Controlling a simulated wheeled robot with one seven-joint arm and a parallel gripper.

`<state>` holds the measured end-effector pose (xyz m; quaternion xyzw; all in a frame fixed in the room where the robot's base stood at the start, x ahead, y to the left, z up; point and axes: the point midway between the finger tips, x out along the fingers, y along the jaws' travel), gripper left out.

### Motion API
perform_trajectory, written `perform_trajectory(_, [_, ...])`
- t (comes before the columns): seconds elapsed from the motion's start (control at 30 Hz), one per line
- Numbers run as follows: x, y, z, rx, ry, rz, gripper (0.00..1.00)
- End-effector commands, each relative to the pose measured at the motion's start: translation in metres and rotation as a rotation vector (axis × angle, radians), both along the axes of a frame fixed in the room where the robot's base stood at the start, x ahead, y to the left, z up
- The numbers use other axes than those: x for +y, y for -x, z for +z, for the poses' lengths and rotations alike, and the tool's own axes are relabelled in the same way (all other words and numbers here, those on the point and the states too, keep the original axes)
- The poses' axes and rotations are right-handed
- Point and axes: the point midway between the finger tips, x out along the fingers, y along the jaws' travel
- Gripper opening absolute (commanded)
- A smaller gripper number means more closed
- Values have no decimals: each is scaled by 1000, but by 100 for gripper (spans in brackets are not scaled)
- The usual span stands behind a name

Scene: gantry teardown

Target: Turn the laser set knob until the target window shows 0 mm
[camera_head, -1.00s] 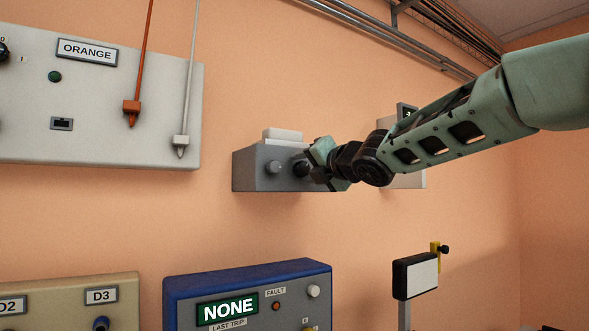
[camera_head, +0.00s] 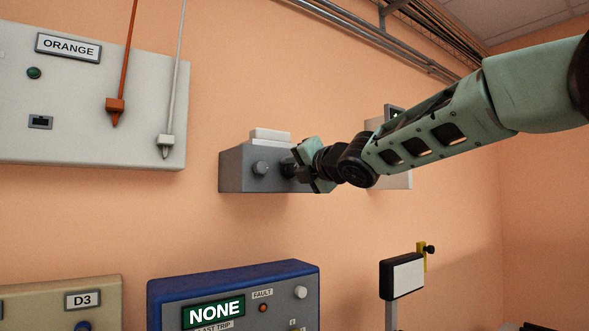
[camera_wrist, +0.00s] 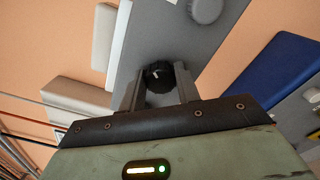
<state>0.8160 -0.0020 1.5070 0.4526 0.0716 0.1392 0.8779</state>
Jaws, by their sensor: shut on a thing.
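A grey box (camera_head: 237,172) is fixed to the orange wall, with a grey knob (camera_head: 261,168) and a black knob (camera_head: 289,166) on its front. My gripper (camera_head: 299,165) is at the black knob, at the box's right end. In the wrist view, my gripper (camera_wrist: 158,88) is shut around the black knob (camera_wrist: 158,75), which has a white mark. The grey knob (camera_wrist: 206,9) is at the top edge there. I cannot see which knob is the laser set knob. No readable target window shows; a dark display (camera_head: 394,112) behind my arm is mostly hidden.
A white box (camera_head: 269,135) sits on top of the grey box. The ORANGE panel (camera_head: 90,140) with two hanging cables is at left. Below are a blue panel (camera_head: 240,279) reading NONE and a white plate on a post (camera_head: 403,276).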

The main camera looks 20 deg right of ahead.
Motion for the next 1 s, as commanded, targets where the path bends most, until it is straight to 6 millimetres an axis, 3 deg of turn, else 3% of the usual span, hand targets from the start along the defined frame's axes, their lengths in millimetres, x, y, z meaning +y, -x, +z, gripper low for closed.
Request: perform_trajectory(1.0, [-1,0,-3,290,-884,-3,10])
